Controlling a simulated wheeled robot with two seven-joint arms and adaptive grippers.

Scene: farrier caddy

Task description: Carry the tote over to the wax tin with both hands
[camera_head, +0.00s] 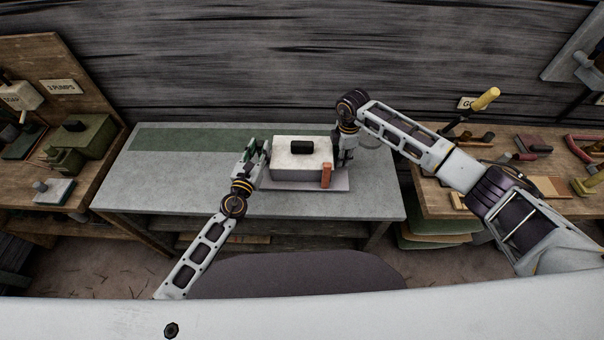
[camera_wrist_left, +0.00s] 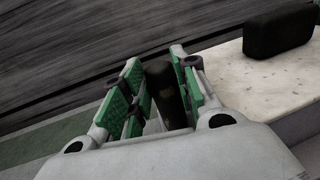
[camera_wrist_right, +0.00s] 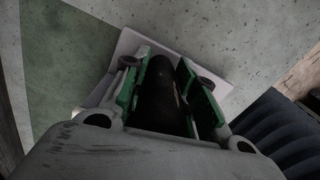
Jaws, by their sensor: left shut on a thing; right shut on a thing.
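The tote (camera_head: 290,168) is a pale speckled box with a black block (camera_head: 302,147) on top, at the middle of the grey table. My left gripper (camera_head: 262,150) is at its left side, shut on a dark side handle (camera_wrist_left: 165,92). My right gripper (camera_head: 345,158) is at its right side, shut on another dark handle (camera_wrist_right: 158,95). The tote looks level; I cannot tell whether it touches what is under it.
A pale flat sheet (camera_head: 335,184) shows under the tote, and a reddish-brown block (camera_head: 326,175) is at its front right. The grey table (camera_head: 150,185) is bare at the left, with a green strip (camera_head: 180,139) at the back. Cluttered wooden benches stand on both sides.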

